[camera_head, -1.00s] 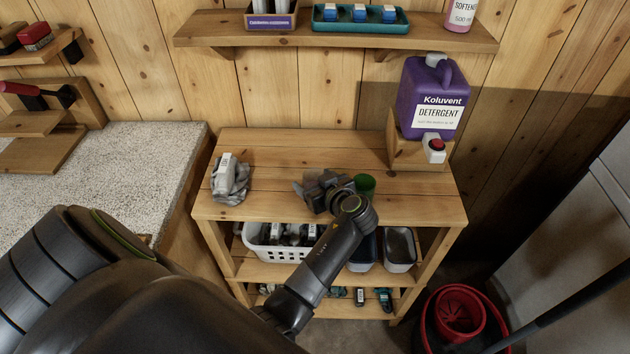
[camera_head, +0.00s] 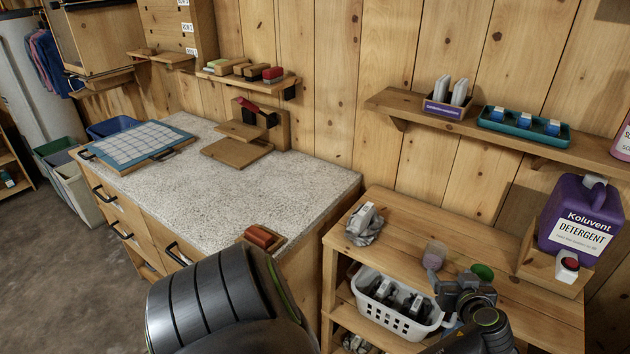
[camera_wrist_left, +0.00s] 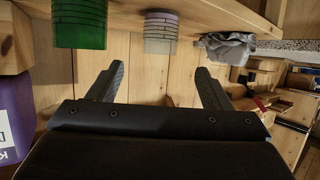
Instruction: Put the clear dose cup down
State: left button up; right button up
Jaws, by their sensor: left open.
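The clear dose cup (camera_head: 435,255), faintly pinkish, stands upright on the wooden stand's top (camera_head: 405,222). My left gripper (camera_head: 458,284) is just in front of it, toward the front edge, open and empty. In the left wrist view, which is upside down, the clear cup (camera_wrist_left: 160,32) is beyond the spread fingers (camera_wrist_left: 160,78) and apart from them. A green cup (camera_head: 482,271) stands right of the clear one, partly behind the gripper; it also shows in the wrist view (camera_wrist_left: 80,26). My right gripper is not in view.
A grey cloth with a white item (camera_head: 364,226) lies at the stand's left. The purple detergent jug (camera_head: 582,222) sits on a block at the right. A white basket (camera_head: 393,303) is on the shelf below. A speckled counter (camera_head: 210,180) adjoins at left; a wall shelf (camera_head: 410,107) hangs above.

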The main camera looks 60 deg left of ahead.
pick_arm(q)
jog(key=s+d+f+m+h, duration=0.1)
jog(key=s+f+m+h, duration=0.4)
jog(key=f, duration=0.6)
jog(key=s+d+f+m+h, duration=0.1)
jog(key=s+f+m, duration=0.1)
jog(key=s+f, duration=0.7)
jog(key=s+d+f+m+h, duration=0.25)
jog(key=s+f+m, duration=0.2)
jog(key=f, duration=0.85)
jog(key=s+a+f+g+h, duration=0.1)
jog(key=s+f, duration=0.5)
jog(key=s, duration=0.8)
jog(key=s+f+g+h, duration=0.1)
jog(key=s+f+g, duration=0.3)
jog(key=s, duration=1.1)
notch_tip(320, 180, down, 3)
jog(key=shift+s+a+f+g, duration=0.15)
jog(key=shift+a+g, duration=0.15)
jog(key=shift+a, duration=0.05)
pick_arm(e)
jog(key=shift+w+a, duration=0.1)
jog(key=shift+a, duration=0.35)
